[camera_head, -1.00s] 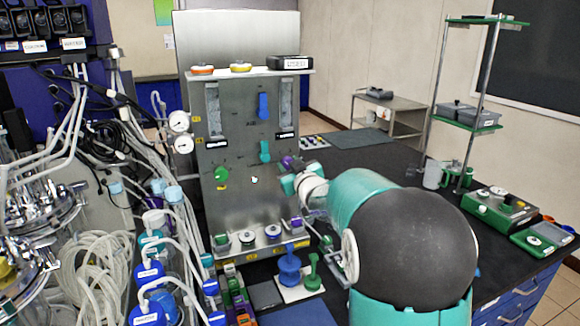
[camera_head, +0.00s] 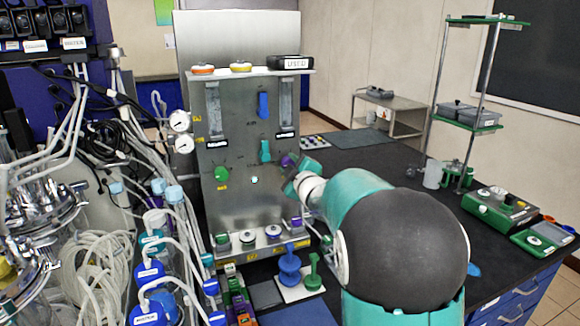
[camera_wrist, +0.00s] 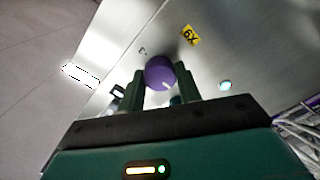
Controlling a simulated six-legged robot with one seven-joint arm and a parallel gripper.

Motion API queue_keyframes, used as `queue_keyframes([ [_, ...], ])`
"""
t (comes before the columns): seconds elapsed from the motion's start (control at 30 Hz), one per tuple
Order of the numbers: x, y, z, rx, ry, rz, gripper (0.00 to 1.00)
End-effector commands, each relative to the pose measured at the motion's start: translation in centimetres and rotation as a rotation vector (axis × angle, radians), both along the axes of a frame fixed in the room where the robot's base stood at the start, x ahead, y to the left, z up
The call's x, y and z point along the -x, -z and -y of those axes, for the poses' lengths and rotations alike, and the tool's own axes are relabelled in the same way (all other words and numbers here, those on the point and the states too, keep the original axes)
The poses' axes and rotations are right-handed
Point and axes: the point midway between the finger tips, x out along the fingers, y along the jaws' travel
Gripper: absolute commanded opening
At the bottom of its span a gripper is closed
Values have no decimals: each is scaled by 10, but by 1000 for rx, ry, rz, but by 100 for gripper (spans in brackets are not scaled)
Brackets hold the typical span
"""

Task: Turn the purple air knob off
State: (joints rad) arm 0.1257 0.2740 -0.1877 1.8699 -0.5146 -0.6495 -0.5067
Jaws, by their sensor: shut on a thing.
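The purple air knob (camera_wrist: 160,73) is on the steel panel (camera_head: 240,200). In the wrist view it shows a white pointer mark and sits between the two fingertips of my gripper (camera_wrist: 163,88), one dark green finger on each side. My gripper is shut on the knob. In the head view the purple knob (camera_head: 287,160) shows at the panel's lower right, and my gripper (camera_head: 293,174) is at it, partly covering it. The contact itself is too small to see there.
A green knob (camera_head: 222,174) and blue (camera_head: 263,105) and teal (camera_head: 265,151) handles are on the same panel. Bottles and tubing (camera_head: 150,270) crowd the left. Blue and green pieces (camera_head: 289,265) stand below the panel. The dark bench (camera_head: 370,155) is mostly clear behind my arm.

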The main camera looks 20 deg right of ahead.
Motion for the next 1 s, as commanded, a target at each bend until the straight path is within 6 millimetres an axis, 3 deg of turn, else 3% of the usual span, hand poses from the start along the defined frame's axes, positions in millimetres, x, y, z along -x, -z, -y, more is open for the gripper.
queue_keyframes([
  [0.47,0,0,0,17,0,0,11],
  [0.5,0,0,0,17,0,0,40],
  [0.6,0,0,0,17,0,0,56],
  [1.0,9,-1,0,16,1,1,56],
])
